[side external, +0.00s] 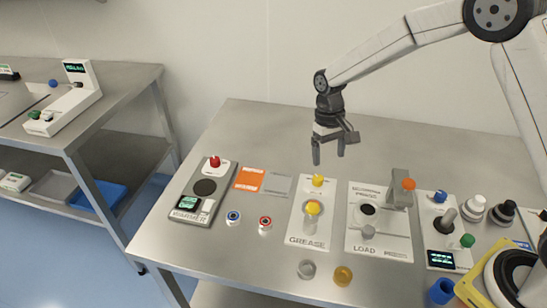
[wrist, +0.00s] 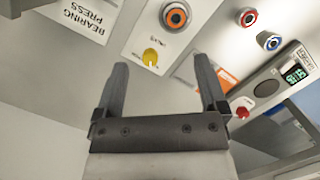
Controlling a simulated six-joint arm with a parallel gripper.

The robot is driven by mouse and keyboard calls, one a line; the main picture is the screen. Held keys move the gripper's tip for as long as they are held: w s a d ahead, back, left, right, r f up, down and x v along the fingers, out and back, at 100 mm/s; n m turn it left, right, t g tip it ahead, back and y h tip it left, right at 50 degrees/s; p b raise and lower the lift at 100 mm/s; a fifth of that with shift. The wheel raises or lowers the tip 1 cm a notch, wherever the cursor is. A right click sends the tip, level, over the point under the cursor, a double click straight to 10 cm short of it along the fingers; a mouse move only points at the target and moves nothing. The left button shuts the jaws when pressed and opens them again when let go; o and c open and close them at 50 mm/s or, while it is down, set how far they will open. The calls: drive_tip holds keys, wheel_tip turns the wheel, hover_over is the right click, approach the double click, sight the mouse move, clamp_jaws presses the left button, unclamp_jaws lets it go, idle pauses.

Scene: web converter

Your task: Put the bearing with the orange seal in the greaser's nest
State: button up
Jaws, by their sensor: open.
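The greaser (side external: 308,240) is a white plate marked GREASE with a yellow knob (side external: 318,180). In the wrist view its round nest (wrist: 176,15) shows an orange ring around a dark centre; I cannot tell what that ring is. My gripper (side external: 328,160) is open and empty, in the air behind the greaser; its fingers (wrist: 160,75) touch nothing.
The warmer (side external: 200,190) stands at the left, the bearing press (side external: 380,225) at the right. Silver (side external: 307,269) and brass (side external: 343,276) rings lie near the front edge. The table's back is clear.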

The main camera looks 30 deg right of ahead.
drive_tip(key=s+d+r+t, duration=0.1)
drive_tip(key=s+d+t, duration=0.1)
drive_tip(key=s, duration=0.6)
drive_tip(key=s+d+r+n+t, duration=0.1)
drive_tip(key=s+r+t, duration=0.1)
drive_tip(key=s, duration=0.7)
drive_tip(key=shift+s+d+t, duration=0.25)
drive_tip(key=shift+d+t, duration=0.15)
drive_tip(key=shift+r, duration=0.1)
